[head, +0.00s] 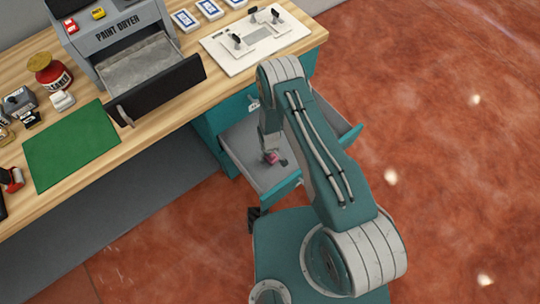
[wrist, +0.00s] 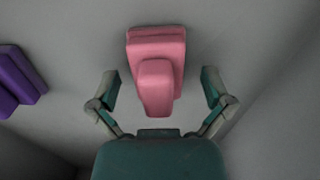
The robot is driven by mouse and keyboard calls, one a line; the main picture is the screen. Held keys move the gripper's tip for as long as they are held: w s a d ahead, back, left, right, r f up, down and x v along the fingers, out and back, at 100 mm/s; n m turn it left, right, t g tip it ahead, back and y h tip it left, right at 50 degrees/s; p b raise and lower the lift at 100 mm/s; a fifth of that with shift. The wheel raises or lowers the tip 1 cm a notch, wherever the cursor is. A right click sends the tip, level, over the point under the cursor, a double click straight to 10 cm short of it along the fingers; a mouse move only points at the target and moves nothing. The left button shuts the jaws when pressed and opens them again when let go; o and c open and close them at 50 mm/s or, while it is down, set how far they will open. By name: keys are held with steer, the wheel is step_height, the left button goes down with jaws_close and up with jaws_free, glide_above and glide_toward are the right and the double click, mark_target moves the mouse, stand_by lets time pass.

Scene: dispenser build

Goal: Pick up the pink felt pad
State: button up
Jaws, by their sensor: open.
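The pink felt pad (wrist: 157,52) lies on the grey floor of the open drawer, with a raised pink grip on top of it. In the head view a small part of the pink pad (head: 271,156) shows inside the drawer, mostly covered by my arm. My gripper (wrist: 160,88) is open, with one finger on each side of the pink pad's near part and a gap on both sides. In the wrist view the pad reaches beyond the fingertips. I cannot tell the exact height of the fingers above the drawer floor.
A purple block (wrist: 18,80) lies left of the pad in the drawer. The teal drawer (head: 232,140) has walls around my gripper. Above it, the wooden bench (head: 150,140) carries a paint dryer (head: 125,50) with its tray out, a green mat (head: 70,145) and a white board (head: 230,60).

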steer(key=shift+d, duration=0.1)
steer(key=c, duration=1.1)
steer(key=shift+c, duration=0.2)
step_height(320, 180, up, 10)
steer(key=shift+r, duration=0.1)
